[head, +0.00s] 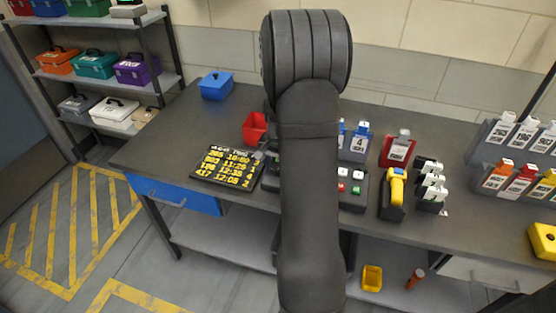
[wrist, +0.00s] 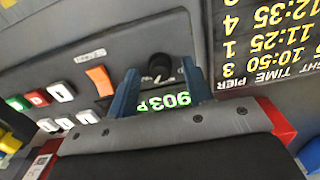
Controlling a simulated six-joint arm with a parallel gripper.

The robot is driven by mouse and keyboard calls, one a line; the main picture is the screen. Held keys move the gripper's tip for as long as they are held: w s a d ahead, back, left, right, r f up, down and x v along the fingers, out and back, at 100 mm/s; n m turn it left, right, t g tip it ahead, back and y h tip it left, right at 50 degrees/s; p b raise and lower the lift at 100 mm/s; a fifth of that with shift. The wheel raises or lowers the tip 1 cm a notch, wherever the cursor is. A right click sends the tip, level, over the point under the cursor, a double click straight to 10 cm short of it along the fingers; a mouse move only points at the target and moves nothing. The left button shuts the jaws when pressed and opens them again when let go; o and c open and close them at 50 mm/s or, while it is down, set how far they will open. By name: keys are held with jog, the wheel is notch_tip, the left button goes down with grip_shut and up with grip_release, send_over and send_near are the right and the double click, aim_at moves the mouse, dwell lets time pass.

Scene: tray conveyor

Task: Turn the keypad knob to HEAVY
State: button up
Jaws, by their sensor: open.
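The keypad knob (wrist: 160,66) is a dark round knob on the grey panel in the wrist view. My gripper (wrist: 160,76) is open, with one blue finger on each side of the knob in the picture. I cannot tell whether the fingers touch it. A green display (wrist: 168,101) reading upside down shows partly between the fingers. The label HEAVY cannot be made out. In the head view the keypad (head: 352,195) is mostly hidden behind my arm, and the knob and my gripper are hidden there.
Beside the knob are an orange switch (wrist: 100,80) and several white, red and green buttons (wrist: 38,98). A black time board (head: 228,167) lies left of the keypad. A red bin (head: 255,127) is behind it. A yellow scanner (head: 396,187) stands to the right.

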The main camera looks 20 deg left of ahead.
notch_tip(320, 180, up, 17)
jog(key=shift+r, duration=0.2)
jog(key=shift+f, duration=0.15)
dwell(0.3)
notch_tip(320, 180, down, 17)
jog(key=shift+f, duration=0.1)
dwell(0.5)
jog(key=shift+f, duration=0.15)
jog(key=shift+n, duration=0.9)
jog(key=n, duration=1.1)
jog(key=shift+n, duration=2.1)
